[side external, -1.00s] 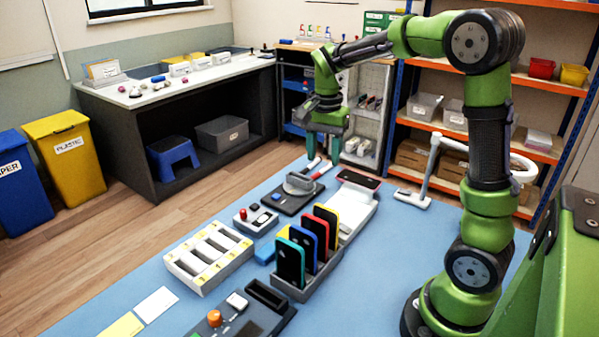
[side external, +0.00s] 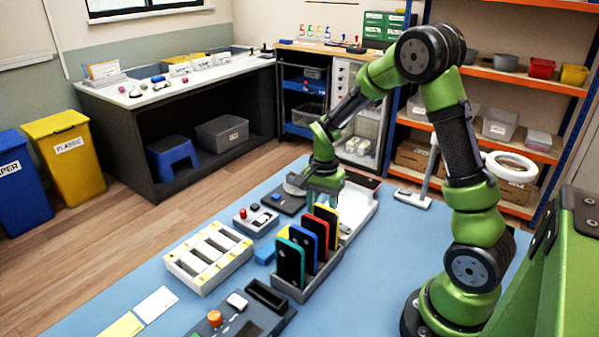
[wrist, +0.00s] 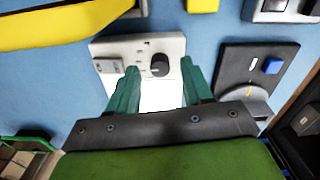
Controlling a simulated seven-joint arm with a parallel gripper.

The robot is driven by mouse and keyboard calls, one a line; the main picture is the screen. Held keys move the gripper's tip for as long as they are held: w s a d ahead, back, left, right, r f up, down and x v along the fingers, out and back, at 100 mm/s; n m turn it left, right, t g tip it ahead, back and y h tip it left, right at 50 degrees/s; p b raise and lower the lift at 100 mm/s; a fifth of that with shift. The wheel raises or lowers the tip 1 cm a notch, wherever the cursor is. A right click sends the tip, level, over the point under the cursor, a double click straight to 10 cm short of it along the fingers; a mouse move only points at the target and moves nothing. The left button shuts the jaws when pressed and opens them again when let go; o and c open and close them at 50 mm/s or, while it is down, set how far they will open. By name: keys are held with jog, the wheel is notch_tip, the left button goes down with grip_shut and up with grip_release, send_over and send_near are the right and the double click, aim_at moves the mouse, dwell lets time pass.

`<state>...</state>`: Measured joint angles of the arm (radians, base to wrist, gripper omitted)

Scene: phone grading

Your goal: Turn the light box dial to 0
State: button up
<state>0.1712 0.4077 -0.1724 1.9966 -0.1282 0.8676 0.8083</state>
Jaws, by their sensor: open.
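The light box (side external: 360,208) is a white unit on the blue mat, right of the phone rack in the side view, partly hidden by my gripper. In the wrist view the light box (wrist: 101,50) shows a round black dial (wrist: 159,65) with small marks around it, too small to read. A bright white panel lies nearer my gripper. My gripper (wrist: 160,68) is open and empty. Its green fingers appear on either side of the dial, and contact cannot be told. In the side view my gripper (side external: 328,196) points down over the light box area, just behind the rack.
The rack (side external: 302,290) of upright coloured phones stands close in front of my gripper; a yellow phone (wrist: 70,22) fills the wrist view's upper left. A dark device (wrist: 235,70) with a blue button lies close right of the light box. Open mat lies left of the white tray (side external: 208,256).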

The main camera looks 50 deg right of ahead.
jog(key=shift+f, duration=0.65)
grip_shut()
jog(key=shift+n, duration=0.3)
jog(key=n, duration=0.5)
jog(key=shift+n, duration=0.3)
jog(key=n, duration=0.5)
jog(key=shift+n, duration=0.3)
